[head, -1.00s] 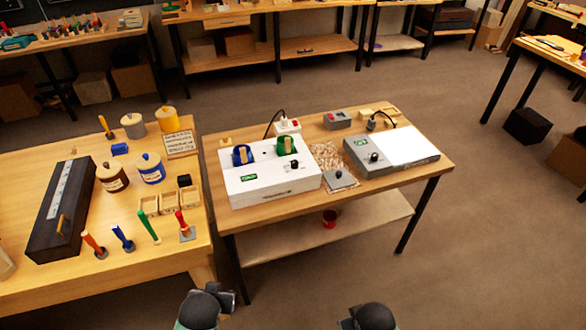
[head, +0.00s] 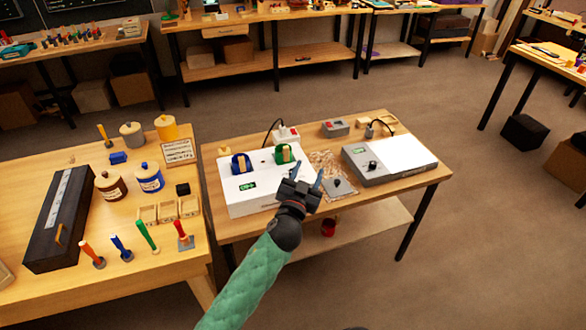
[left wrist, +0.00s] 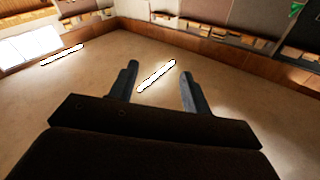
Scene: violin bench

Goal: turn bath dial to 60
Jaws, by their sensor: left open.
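A white box (head: 232,202), which looks like the bath, stands on the middle table. It has a small green display (head: 248,186) on its front, and a blue holder (head: 241,163) and a green holder (head: 284,154) on top. The dial of this box does not show; my left gripper covers that part. My left gripper (head: 307,170) is open and empty over the box's front right corner; I cannot tell whether it touches. In the left wrist view the spread fingers (left wrist: 159,74) have nothing between them.
A grey device (head: 356,171) with a white panel and a black knob (head: 372,165) stands to the right, beside a small grey block (head: 339,187). A red cup (head: 328,228) is on the lower shelf. The left table (head: 190,235) holds jars and upright tools.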

